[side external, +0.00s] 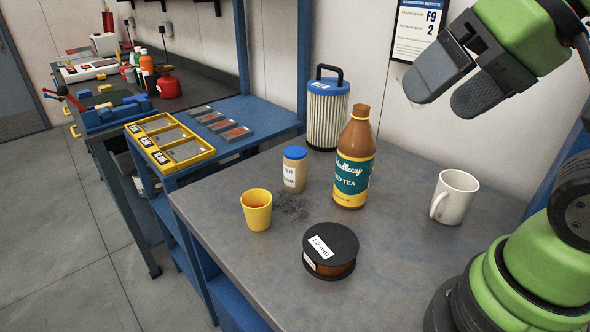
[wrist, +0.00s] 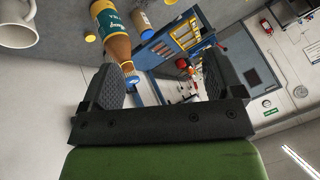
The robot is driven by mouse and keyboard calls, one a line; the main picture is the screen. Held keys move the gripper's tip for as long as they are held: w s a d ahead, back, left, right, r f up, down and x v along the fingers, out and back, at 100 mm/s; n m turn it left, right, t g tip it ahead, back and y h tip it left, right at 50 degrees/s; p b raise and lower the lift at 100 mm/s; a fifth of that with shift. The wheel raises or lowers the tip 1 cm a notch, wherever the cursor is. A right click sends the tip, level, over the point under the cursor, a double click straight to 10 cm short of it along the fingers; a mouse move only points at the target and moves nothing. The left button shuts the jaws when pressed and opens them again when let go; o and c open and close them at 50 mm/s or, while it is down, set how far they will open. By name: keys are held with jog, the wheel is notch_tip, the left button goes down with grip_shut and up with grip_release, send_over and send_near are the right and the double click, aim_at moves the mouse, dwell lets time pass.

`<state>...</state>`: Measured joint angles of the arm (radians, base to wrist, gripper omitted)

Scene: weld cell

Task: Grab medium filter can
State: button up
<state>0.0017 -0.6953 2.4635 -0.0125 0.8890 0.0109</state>
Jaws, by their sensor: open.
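A tall white pleated filter can (side external: 328,117) with a blue top and black handle stands upright at the back of the grey bench, in the side view. The bottle partly overlaps its right side. A small tan jar (side external: 294,170) with a blue lid stands in front; its label is too small to read fully. The jar also shows at the top of the wrist view (wrist: 142,22). My gripper (side external: 446,97) is open and empty, high above the right side of the bench, apart from both. Its two spread fingers also show in the wrist view (wrist: 155,85).
A brown tea bottle (side external: 353,160) stands just right of the filter can. A yellow cup (side external: 257,210), a black spool (side external: 330,252) and a white mug (side external: 455,197) stand on the bench (side external: 400,280). Dark grit lies by the jar. A yellow tray (side external: 158,158) is left.

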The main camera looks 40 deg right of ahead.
jog(key=w+d+g+h, duration=0.1)
jog(key=w+d, duration=0.1)
jog(key=w, duration=0.7)
jog(key=g+h, duration=0.2)
send_over(296, 153)
jog(key=s+a, duration=0.1)
jog(key=s, duration=0.4)
notch_tip(296, 153, down, 12)
jog(key=x, duration=0.8)
jog(key=shift+w+d+f, duration=0.15)
jog(key=shift+w+f, duration=0.05)
jog(key=shift+w, duration=0.1)
jog(key=shift+x, duration=3.15)
jog(key=c, duration=1)
